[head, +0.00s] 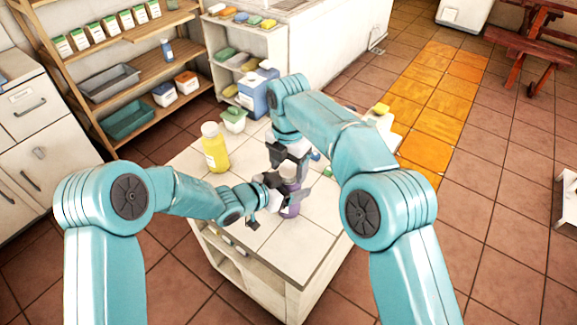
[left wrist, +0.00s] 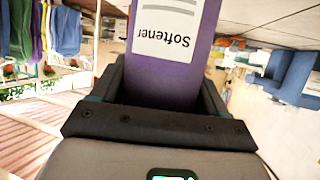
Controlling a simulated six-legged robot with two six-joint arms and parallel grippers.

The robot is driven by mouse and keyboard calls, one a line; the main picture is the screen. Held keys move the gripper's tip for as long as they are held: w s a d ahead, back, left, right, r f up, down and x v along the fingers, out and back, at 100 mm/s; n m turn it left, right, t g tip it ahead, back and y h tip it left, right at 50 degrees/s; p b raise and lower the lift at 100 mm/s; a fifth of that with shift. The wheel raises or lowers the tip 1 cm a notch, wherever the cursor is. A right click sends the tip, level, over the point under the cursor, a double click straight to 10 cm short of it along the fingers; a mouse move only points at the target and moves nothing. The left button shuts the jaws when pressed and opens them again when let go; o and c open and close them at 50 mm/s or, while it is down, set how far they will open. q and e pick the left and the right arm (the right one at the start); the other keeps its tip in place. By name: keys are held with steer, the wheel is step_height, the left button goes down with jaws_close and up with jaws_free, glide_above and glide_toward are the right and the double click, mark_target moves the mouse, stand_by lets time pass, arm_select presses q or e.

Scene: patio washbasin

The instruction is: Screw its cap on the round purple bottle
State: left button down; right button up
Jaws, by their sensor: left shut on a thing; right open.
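The purple bottle (head: 291,208) stands upright on the tiled counter top (head: 265,252), partly hidden by my grippers. My left gripper (head: 277,194) is shut on the bottle's side, reaching it from the left. In the left wrist view the purple bottle (left wrist: 172,75) sits between the two fingers, with its white "Softener" label upside down in the picture. My right gripper (head: 290,168) is open and points down at the top of the bottle. The bottle's mouth is hard to make out between the fingers, and I cannot tell where the cap is.
A yellow bottle (head: 215,155) with a white cap stands on the counter left of the grippers. A white tub (head: 233,121) and a blue container (head: 256,95) are at the back. The counter's front is clear.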

steer(key=shift+f, duration=0.25)
steer(key=c, duration=1.1)
steer(key=m, duration=0.6)
steer(key=shift+m, duration=0.3)
steer(key=o, duration=1.2)
